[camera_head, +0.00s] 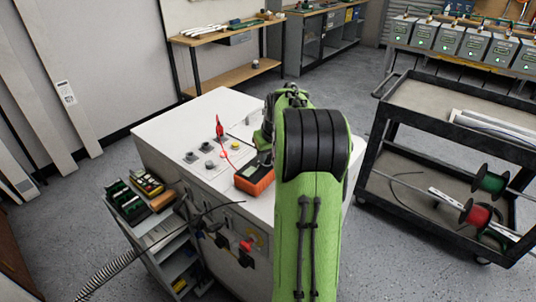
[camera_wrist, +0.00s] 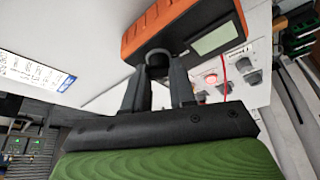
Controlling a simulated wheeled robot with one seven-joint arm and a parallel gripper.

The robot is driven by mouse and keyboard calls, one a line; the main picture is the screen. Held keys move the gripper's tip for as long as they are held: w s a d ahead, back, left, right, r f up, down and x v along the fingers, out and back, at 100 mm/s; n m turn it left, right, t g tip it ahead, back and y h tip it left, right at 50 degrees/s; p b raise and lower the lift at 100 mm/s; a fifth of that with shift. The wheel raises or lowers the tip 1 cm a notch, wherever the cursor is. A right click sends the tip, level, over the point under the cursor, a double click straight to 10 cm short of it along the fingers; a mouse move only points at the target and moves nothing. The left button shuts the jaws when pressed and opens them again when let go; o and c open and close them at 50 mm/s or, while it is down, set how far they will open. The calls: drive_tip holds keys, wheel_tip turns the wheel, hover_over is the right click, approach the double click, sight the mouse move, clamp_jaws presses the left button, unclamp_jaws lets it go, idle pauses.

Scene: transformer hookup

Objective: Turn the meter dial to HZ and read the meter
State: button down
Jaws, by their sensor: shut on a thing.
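The orange meter (camera_head: 255,178) lies on the white cabinet top, partly hidden by my green arm in the head view. In the wrist view the meter (camera_wrist: 178,22) fills the top, with its grey screen (camera_wrist: 215,38) toward the right; I cannot read any value on it. My gripper (camera_wrist: 157,62) is at the meter's near face, its two dark fingers shut on the round dark dial (camera_wrist: 157,57). The dial's marks and pointer setting are hidden by the fingers. In the head view the fingers are hidden behind my arm. A red probe (camera_head: 219,127) stands upright on the cabinet.
The white cabinet (camera_head: 165,125) has several round terminals on top and cables with plugs at its front. A small tool cart (camera_head: 160,222) stands at its left. A black trolley (camera_head: 425,118) with cable spools stands at the right. Open floor lies between.

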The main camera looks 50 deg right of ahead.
drive_tip(key=m, duration=0.2)
drive_tip(key=m+g+h+p, duration=0.1)
drive_tip(key=m, duration=0.1)
drive_tip(key=m+p, duration=0.1)
drive_tip(key=m, duration=0.1)
drive_tip(key=shift+w+a+r+g+h, duration=0.1)
drive_tip(key=shift+w+a+g+h, duration=0.05)
drive_tip(key=shift+a+g+h, duration=0.2)
drive_tip(key=m+g+p, duration=0.1)
drive_tip(key=m, duration=0.2)
drive_tip(key=m+g+h+p, duration=0.1)
drive_tip(key=m+p, duration=0.1)
drive_tip(key=m, duration=0.1)
drive_tip(key=shift+w+d, duration=0.1)
drive_tip(key=shift+w, duration=0.1)
drive_tip(key=m+g+p, duration=0.1)
drive_tip(key=m+p, duration=0.1)
drive_tip(key=m, duration=0.1)
drive_tip(key=m+g+p, duration=0.1)
drive_tip(key=m+p, duration=0.1)
drive_tip(key=m, duration=0.1)
drive_tip(key=shift+w+m+g+y, duration=0.2)
drive_tip(key=shift+m+g+y, duration=0.05)
drive_tip(key=shift+m+g, duration=0.15)
drive_tip(key=m+g+y+p, duration=0.1)
drive_tip(key=m+p, duration=0.2)
drive_tip(key=m, duration=0.1)
drive_tip(key=shift+w+d+m+p, duration=0.1)
drive_tip(key=shift+d+m+p, duration=0.05)
drive_tip(key=shift+m+p, duration=0.25)
